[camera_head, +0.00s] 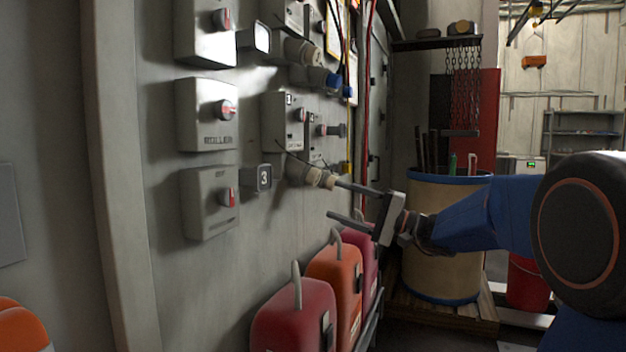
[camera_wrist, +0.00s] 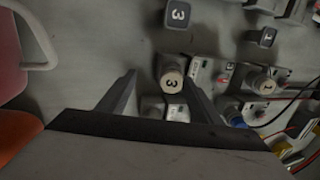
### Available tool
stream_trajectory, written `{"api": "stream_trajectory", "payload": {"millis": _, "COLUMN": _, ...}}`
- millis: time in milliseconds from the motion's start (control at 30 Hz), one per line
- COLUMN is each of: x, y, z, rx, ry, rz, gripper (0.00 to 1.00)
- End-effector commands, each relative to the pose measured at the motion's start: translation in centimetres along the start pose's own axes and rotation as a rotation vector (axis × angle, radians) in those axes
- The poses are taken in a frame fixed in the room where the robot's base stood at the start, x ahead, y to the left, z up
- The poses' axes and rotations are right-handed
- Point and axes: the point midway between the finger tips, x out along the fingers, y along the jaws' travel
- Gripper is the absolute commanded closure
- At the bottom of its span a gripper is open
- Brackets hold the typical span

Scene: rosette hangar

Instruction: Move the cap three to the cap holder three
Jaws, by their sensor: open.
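Cap three (camera_wrist: 171,80) is a round beige cap marked 3. In the wrist view it shows between the fingers of my gripper (camera_wrist: 160,84), nearer the right finger. In the head view the beige cap (camera_head: 314,176) sits on a fitting that sticks out from the wall. My gripper (camera_head: 334,198) is open there, its fingers pointing left at the wall; the upper fingertip is close to the cap. Whether it touches cannot be told. A dark block marked 3 (camera_head: 264,178), likely cap holder three, is on the wall left of the cap; it also shows in the wrist view (camera_wrist: 178,14).
Another beige cap marked 1 (camera_wrist: 262,85) and a blue fitting (camera_wrist: 237,120) are close by on the wall. Grey switch boxes (camera_head: 208,203) stick out at left. Red and orange canisters (camera_head: 335,280) stand below my gripper. A beige drum (camera_head: 440,260) stands behind it.

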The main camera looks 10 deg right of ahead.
Motion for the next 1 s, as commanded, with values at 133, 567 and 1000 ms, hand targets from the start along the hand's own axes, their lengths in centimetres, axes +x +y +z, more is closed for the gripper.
{"api": "stream_trajectory", "payload": {"millis": 133, "x": -0.6, "y": -1.4, "z": -2.7, "rx": -0.006, "ry": 0.037, "rz": -0.076, "gripper": 0.41}}
{"api": "stream_trajectory", "payload": {"millis": 567, "x": -0.8, "y": -1.9, "z": -3.5, "rx": -0.010, "ry": 0.049, "rz": -0.103, "gripper": 0.41}}
{"api": "stream_trajectory", "payload": {"millis": 1000, "x": 2.5, "y": -2.3, "z": -3.5, "rx": -0.010, "ry": 0.047, "rz": -0.103, "gripper": 0.41}}
